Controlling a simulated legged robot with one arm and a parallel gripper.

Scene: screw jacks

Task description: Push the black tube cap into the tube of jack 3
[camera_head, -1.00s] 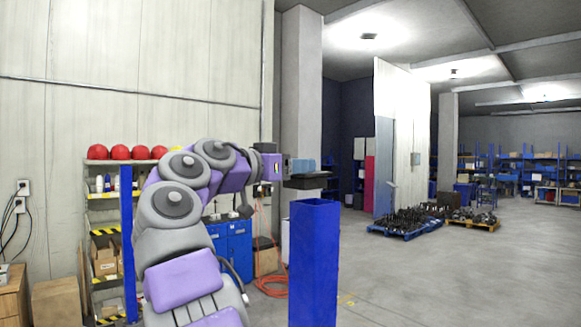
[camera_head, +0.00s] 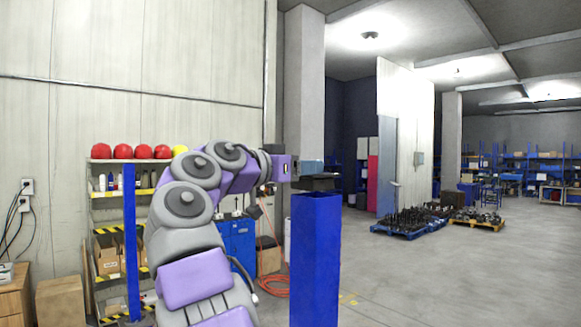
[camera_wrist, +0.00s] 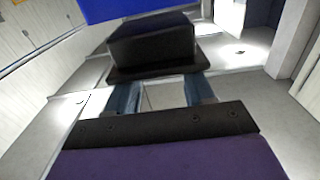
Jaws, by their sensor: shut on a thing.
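The blue square tube (camera_head: 315,255) stands upright in front of me in the head view. The black tube cap (camera_head: 316,182) is at the top of the tube, at or just above its rim; whether it is partly inside cannot be told. My gripper (camera_head: 310,167) is shut on the cap from above and behind. In the wrist view, the black cap (camera_wrist: 150,45) sits between my two bluish fingers (camera_wrist: 165,95), its flange toward me. A blue surface (camera_wrist: 130,8), apparently the tube, shows at the top edge just past the cap.
A thin blue post (camera_head: 131,240) stands left of my arm, by a shelf with red helmets (camera_head: 142,152). A blue cabinet (camera_head: 238,245) stands behind the arm. Pallets of dark parts (camera_head: 408,222) lie farther back.

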